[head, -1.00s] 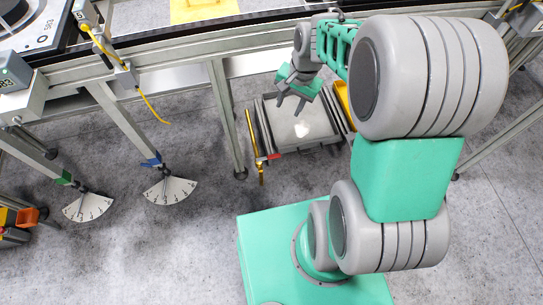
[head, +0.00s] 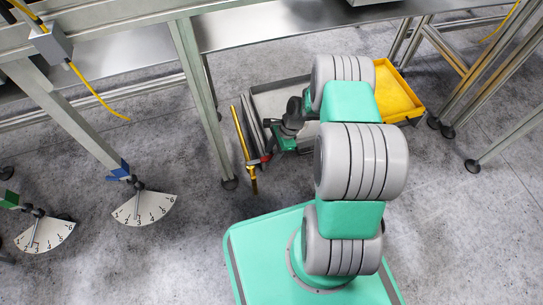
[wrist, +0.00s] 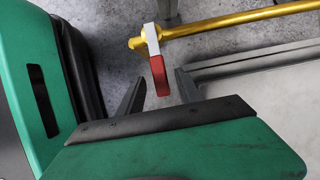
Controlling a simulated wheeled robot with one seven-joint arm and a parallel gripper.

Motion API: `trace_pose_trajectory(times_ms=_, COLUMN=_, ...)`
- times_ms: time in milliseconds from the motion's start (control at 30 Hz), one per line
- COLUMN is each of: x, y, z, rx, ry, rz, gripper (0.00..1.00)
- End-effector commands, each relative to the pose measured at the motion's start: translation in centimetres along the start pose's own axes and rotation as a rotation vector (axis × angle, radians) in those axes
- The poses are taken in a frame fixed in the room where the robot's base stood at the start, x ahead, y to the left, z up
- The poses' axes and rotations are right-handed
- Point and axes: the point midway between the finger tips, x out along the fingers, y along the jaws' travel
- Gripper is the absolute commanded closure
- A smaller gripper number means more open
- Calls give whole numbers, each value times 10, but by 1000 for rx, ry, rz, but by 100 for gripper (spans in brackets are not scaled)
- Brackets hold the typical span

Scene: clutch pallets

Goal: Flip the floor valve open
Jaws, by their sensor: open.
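The floor valve sits on a yellow pipe (head: 240,135) near the floor. In the wrist view its lever (wrist: 157,70) has a pale shank and a red grip, and lies roughly crosswise to the yellow pipe (wrist: 230,22). In the head view the red lever (head: 264,158) is a small spot beside my gripper (head: 274,140). My gripper, also in the wrist view (wrist: 160,78), is open. Its two dark fingers stand either side of the red grip in that picture, with gaps on both sides. Whether the grip is between them in depth I cannot tell.
A grey tray (head: 268,87) lies just behind and right of the valve, partly hidden by my arm. A yellow bin (head: 395,95) stands farther right. A metal table leg (head: 196,85) rises left of the pipe. Two dial plates (head: 145,207) are on the left. Floor between is clear.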

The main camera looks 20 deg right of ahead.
Motion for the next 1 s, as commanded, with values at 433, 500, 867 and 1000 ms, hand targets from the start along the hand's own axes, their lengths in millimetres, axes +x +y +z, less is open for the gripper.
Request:
trace_pose_trajectory(times_ms=433, x=3, y=-1, z=0, rx=-1, ry=1, rz=-1, gripper=73)
trace_pose_trajectory(times_ms=500, x=3, y=-1, z=0, rx=-1, ry=1, rz=-1, gripper=79)
trace_pose_trajectory(times_ms=867, x=3, y=-1, z=0, rx=-1, ry=1, rz=-1, gripper=100)
trace_pose_trajectory(times_ms=1000, x=3, y=-1, z=0, rx=-1, ry=1, rz=-1, gripper=100)
